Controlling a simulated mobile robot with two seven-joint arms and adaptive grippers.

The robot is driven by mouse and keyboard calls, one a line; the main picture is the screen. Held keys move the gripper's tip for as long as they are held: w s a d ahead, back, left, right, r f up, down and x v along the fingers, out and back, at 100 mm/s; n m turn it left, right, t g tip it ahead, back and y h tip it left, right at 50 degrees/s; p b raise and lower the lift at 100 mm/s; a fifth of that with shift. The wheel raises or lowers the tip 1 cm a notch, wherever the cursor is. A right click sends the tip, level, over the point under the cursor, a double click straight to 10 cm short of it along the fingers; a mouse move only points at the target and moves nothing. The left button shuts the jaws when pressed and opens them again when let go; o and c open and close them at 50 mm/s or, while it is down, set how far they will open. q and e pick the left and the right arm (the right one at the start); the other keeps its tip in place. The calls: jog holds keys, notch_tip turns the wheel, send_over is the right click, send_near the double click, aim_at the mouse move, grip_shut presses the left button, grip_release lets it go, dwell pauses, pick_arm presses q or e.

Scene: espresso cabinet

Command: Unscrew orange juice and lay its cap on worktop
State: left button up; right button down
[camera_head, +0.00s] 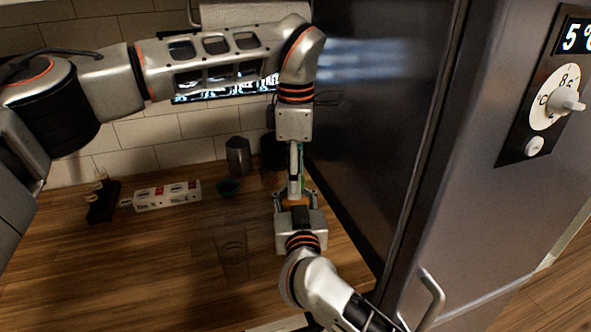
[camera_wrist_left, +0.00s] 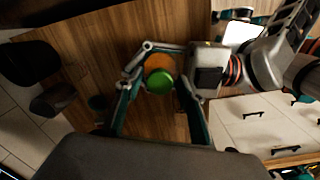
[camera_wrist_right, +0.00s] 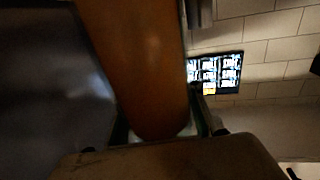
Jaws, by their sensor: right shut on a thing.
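The orange juice bottle (camera_wrist_left: 158,61) has an orange body and a green cap (camera_wrist_left: 161,82), which sits on its top in the left wrist view. In the head view only a small orange part of the bottle (camera_head: 296,198) shows between my grippers. My right gripper (camera_head: 295,205) is shut around the bottle's body from the front; the body fills much of the right wrist view (camera_wrist_right: 135,65). My left gripper (camera_head: 295,188) points down from above. Its fingers are spread, one on each side of the cap, with gaps visible. The wooden worktop (camera_head: 170,270) lies below.
A glass (camera_head: 232,255) stands on the worktop to the left. A white box with red marks (camera_head: 168,196), a dark bottle rack (camera_head: 102,205), a teal cup (camera_head: 228,187) and a metal canister (camera_head: 238,156) are farther back. A tall steel cabinet (camera_head: 480,200) bounds the right.

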pick_arm(q)
jog(key=shift+c, duration=0.4)
grip_shut()
jog(key=n, duration=0.5)
jog(key=shift+r, duration=0.1)
dwell(0.6)
jog(key=shift+o, duration=1)
grip_release()
